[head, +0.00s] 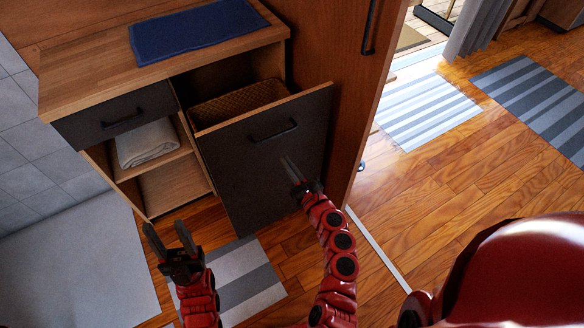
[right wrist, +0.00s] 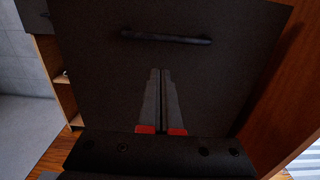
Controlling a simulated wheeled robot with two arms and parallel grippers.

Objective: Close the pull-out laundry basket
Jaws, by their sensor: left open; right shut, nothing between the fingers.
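The pull-out laundry basket (head: 238,103) is woven and brown, and sits behind a dark front panel (head: 250,185) with a black bar handle (head: 273,131). The panel stands out from the wooden cabinet, so the basket is open. My right gripper (head: 289,167) is shut and empty, in front of the panel below the handle. In the right wrist view its closed fingers (right wrist: 161,90) point at the panel, with the handle (right wrist: 166,38) above them. Whether they touch the panel I cannot tell. My left gripper (head: 167,238) is open and empty, left of the panel and low.
The cabinet top (head: 85,72) holds a folded blue towel (head: 192,30). A shut drawer (head: 115,115) and a shelf with a folded light towel (head: 146,143) are left of the basket. A tall wooden cabinet (head: 345,75) stands close on the right. Open floor (head: 455,165) lies farther right.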

